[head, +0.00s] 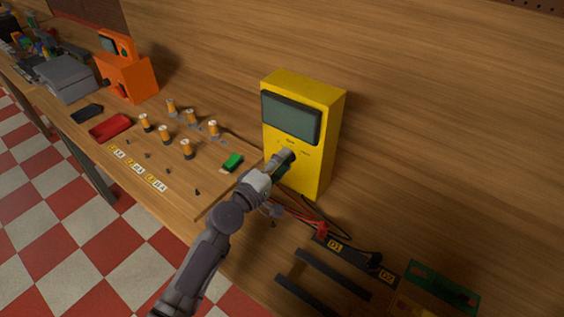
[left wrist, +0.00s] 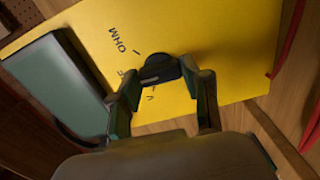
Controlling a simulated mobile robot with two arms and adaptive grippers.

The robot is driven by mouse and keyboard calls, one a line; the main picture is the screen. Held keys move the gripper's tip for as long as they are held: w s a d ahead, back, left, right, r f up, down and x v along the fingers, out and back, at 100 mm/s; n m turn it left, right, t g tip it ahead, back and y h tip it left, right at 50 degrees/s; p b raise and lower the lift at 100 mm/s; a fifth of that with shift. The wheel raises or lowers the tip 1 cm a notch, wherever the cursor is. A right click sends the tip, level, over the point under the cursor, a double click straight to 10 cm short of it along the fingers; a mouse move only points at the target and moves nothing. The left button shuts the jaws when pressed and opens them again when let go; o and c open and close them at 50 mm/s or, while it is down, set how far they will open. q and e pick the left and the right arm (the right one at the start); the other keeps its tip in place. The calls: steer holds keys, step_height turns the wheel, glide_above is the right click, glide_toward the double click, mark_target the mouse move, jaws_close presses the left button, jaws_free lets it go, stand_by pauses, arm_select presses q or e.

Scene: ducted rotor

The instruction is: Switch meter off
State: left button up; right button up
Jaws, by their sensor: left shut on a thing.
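The yellow meter (head: 316,160) stands upright on the wooden bench in the head view, with a blank grey-green screen (head: 291,117). Its yellow front also fills much of the left wrist view (left wrist: 220,50). My left gripper (head: 287,156) is at the meter's front, below the screen. In the left wrist view its two fingers are closed around the black dial knob (left wrist: 160,70). The marking OHM and a V show beside the knob; another label is partly covered by a finger. The fingers hide part of the dial. My right gripper is not in view.
Red and black leads (head: 312,222) lie below the meter. Black rails (head: 333,275) and a green frame (head: 443,287) lie at lower right.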

arm_select(q)
steer(key=shift+n, duration=0.3)
steer(key=o, duration=1.2)
steer(key=shift+c, duration=0.2)
steer(key=v, duration=1.2)
